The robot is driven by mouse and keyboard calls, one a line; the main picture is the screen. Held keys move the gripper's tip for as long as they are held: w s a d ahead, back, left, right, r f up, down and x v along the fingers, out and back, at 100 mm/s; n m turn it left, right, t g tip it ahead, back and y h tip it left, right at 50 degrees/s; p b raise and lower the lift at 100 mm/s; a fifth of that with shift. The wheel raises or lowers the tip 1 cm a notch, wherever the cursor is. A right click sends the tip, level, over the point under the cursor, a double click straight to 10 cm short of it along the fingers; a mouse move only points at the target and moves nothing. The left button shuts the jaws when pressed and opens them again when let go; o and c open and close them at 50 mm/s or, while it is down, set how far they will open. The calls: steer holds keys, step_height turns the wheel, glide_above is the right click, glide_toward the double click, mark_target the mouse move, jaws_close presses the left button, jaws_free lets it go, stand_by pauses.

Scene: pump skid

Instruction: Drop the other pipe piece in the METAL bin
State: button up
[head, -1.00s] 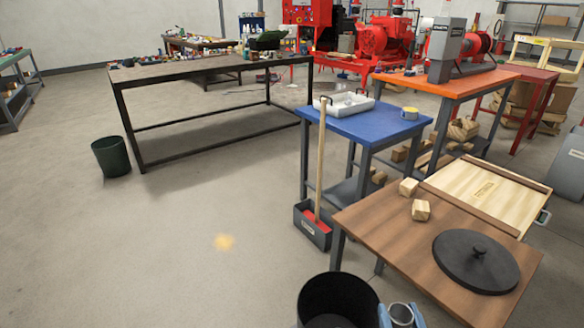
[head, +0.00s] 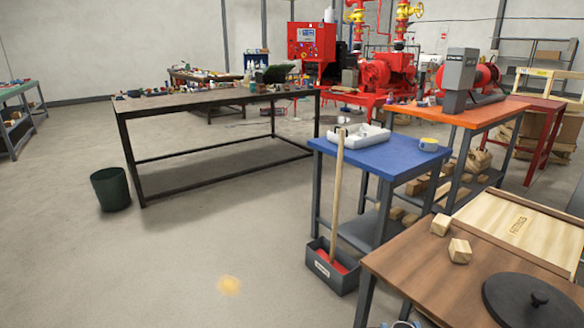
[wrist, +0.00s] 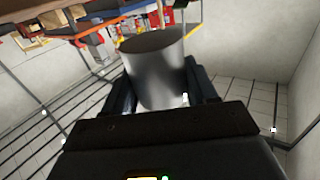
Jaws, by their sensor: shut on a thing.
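My gripper (wrist: 162,88) is shut on a grey metal pipe piece (wrist: 152,62), a short hollow cylinder held between the two dark fingers in the wrist view. In the head view only a sliver of the gripper end (head: 404,324) shows at the bottom edge. No bin with a readable METAL label shows in the frames now. A dark green round bin (head: 111,190) stands on the floor at the left, by the long dark table, with no label I can make out.
A brown table (head: 420,262) with a black round lid (head: 535,300) and wood blocks is near at right. Floor at left centre is clear.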

step_height(320, 180, down, 2)
steer(key=shift+f+b, duration=0.2)
steer(key=shift+b, duration=0.5)
steer(key=o, duration=1.2)
steer(key=s, duration=0.7)
steer(key=shift+s+p, duration=0.35)
steer(key=shift+s, duration=0.05)
